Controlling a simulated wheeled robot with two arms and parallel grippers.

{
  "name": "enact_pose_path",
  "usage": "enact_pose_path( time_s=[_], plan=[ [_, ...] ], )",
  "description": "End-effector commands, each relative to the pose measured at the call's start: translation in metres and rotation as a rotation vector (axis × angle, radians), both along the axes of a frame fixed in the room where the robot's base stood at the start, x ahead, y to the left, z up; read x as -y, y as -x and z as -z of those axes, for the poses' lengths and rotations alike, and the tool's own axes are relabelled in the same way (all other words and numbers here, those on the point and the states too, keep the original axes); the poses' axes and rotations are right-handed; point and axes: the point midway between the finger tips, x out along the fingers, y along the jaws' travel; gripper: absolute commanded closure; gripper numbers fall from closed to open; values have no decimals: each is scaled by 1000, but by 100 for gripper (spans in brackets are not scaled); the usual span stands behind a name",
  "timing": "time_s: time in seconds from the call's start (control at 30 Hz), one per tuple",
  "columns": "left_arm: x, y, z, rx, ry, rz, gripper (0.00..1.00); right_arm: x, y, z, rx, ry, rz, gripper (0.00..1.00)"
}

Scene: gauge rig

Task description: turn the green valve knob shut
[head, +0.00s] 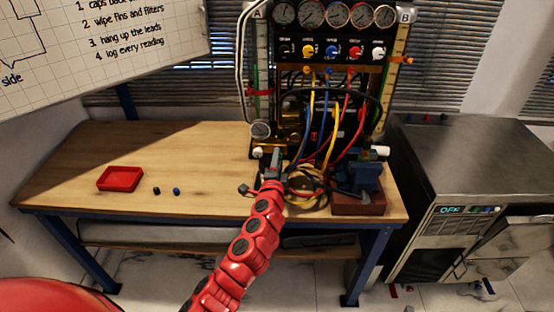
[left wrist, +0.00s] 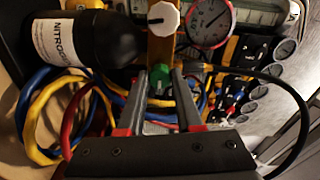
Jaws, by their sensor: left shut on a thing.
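The green valve knob (left wrist: 160,79) sits in the middle of the left wrist view, between my left gripper's fingertips. My left gripper (left wrist: 159,84) is shut on it, with one finger on each side. In the head view my left gripper (head: 274,160) reaches the lower front of the gauge rig (head: 330,70) at the back of the bench. The knob cannot be made out there, behind the gripper. A white knob (left wrist: 163,18) and a red-rimmed gauge (left wrist: 209,20) lie just beyond the green knob. My right gripper is not in view.
Coiled blue, yellow and red hoses (left wrist: 65,110) lie beside the gripper, near a black nitrogen bottle (left wrist: 85,40). A blue vise (head: 362,178) stands right of the hoses. A red tray (head: 120,179) lies on the left of the wooden bench (head: 200,150), which is mostly clear there.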

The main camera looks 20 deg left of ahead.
Motion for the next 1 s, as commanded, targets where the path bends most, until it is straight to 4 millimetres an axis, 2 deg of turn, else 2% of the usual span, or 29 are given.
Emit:
enact_pose_path(
  time_s=[0.33, 0.37, 0.5, 0.53, 0.83, 1.0],
  plan=[
    [1, 0, 0, 0, -3, 2, 100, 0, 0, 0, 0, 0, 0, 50],
    [1, 0, 0, 0, -3, 2, 64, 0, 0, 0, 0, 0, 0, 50],
    [0, 0, 0, 0, -3, 1, 39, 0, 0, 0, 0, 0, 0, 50],
    [0, 0, 0, 0, -3, 1, 36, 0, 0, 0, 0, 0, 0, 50],
    [0, 1, 0, -1, -3, 0, 36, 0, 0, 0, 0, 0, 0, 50],
    [1, 12, 2, 0, -6, -1, 36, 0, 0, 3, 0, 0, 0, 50]
  ],
)
